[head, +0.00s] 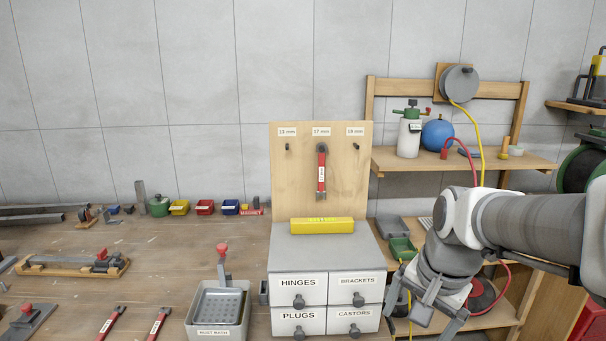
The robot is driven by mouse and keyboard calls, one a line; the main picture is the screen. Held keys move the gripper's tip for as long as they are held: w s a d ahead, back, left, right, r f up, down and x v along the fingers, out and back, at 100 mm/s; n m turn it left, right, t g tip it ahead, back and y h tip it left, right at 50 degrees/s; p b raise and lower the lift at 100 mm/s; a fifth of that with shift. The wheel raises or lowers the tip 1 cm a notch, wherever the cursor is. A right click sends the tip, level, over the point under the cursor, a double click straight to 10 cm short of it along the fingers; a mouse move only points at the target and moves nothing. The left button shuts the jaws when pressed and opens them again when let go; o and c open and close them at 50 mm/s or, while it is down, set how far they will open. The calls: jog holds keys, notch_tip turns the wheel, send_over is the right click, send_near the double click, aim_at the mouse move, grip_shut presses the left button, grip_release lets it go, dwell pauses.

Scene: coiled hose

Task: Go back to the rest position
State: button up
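My gripper (424,312) hangs from my arm at the lower right, pointing down in front of the wooden shelf unit. Its fingers look spread apart, and I see nothing held between them. The fingertips are partly hard to make out against the shelf. A grey reel (459,82) is mounted on the top of the shelf unit. A yellow hose (481,135) runs down from it behind my arm. A red hose (466,150) curves down beside it, and part of it shows lower right.
A drawer cabinet (320,257) with a yellow box (321,226) on top stands left of my gripper, under a pegboard (300,175) holding a red-handled wrench (321,170). A wooden workbench (150,265) fills the left. A blue ball (437,134) sits on the upper shelf.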

jog(key=s+a+r+n+t+p, duration=0.2)
jog(key=s+a+r+n+p, duration=0.1)
jog(key=s+r+n, duration=0.4)
jog(key=s+n, duration=0.1)
jog(key=s, duration=0.2)
jog(key=shift+s+a+n+t, duration=0.2)
jog(key=shift+a+n+t, duration=0.2)
jog(key=shift+a+r, duration=0.1)
dwell(0.5)
